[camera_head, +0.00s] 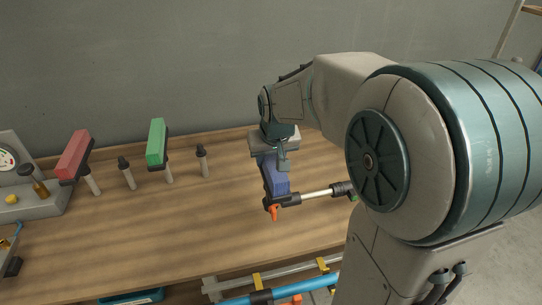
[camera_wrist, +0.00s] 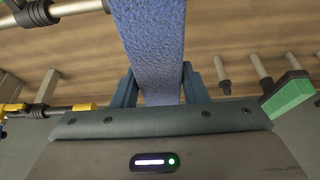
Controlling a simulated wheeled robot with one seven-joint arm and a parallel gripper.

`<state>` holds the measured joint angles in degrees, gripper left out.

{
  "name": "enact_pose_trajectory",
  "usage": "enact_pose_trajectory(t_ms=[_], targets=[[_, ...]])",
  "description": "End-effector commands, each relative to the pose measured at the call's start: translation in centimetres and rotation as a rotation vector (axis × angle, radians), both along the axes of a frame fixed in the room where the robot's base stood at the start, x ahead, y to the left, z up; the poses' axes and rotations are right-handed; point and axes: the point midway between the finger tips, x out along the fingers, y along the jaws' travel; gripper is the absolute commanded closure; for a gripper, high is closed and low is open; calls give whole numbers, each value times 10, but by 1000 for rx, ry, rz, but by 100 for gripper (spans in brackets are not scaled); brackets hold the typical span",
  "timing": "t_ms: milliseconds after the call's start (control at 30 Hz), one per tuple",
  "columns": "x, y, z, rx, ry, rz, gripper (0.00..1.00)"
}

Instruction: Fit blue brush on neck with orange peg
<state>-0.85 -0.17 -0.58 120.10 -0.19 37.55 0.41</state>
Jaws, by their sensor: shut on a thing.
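My gripper (camera_head: 281,160) is shut on the blue brush (camera_head: 275,179), which hangs below it over the right part of the table. In the wrist view the blue brush (camera_wrist: 150,42) stands between the two fingers (camera_wrist: 160,88) and extends past the top edge. The orange peg (camera_head: 274,212) points down from a black fitting at the left end of a pale neck (camera_head: 315,193). The brush's lower end is close to this fitting in the head view; I cannot tell whether they touch. The wrist view shows a black fitting (camera_wrist: 36,13) on a tube, left of the brush.
A red brush (camera_head: 74,154) and a green brush (camera_head: 156,141) sit on stands at the left, beside bare posts (camera_head: 202,162). A gauge box (camera_head: 32,197) stands at the far left. The table's middle is clear.

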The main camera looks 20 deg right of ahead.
Motion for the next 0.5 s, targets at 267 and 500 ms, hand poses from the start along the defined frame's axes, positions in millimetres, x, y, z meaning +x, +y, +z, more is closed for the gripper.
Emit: enact_pose_trajectory(t_ms=[267, 500], targets=[[0, 0, -8, 0, -1, 0, 91], [0, 0, -11, 0, -1, 0, 46]])
